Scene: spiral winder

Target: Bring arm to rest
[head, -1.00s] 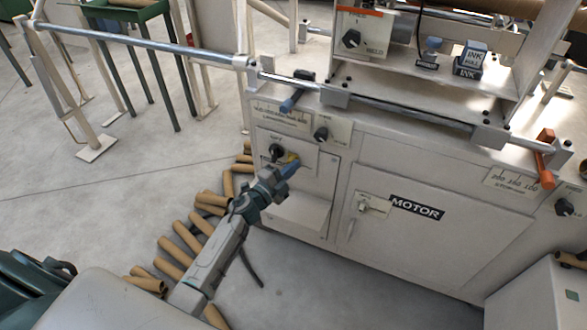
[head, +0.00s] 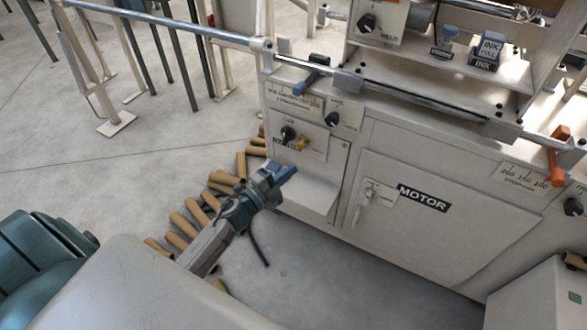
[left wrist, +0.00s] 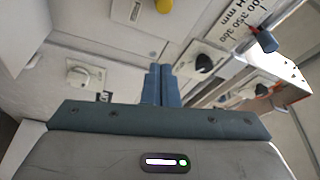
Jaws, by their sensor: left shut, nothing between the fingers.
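My left gripper (head: 284,174) is in the head view, in front of the lower left of the machine cabinet and below a panel with a black knob (head: 288,134) and a small yellow part (head: 303,143). Its blue fingers are shut and empty. In the left wrist view the two fingers (left wrist: 161,84) stand side by side, closed together. The yellow part (left wrist: 164,5) shows at the top of that view, apart from the fingers. My right gripper is in neither view.
The white cabinet with a MOTOR label (head: 424,199) fills the right. A long steel rail (head: 420,105) runs above its front. Several brown cardboard tubes (head: 198,211) lie on the floor left of my arm. A grey box (head: 535,305) stands at lower right. Open floor lies further left.

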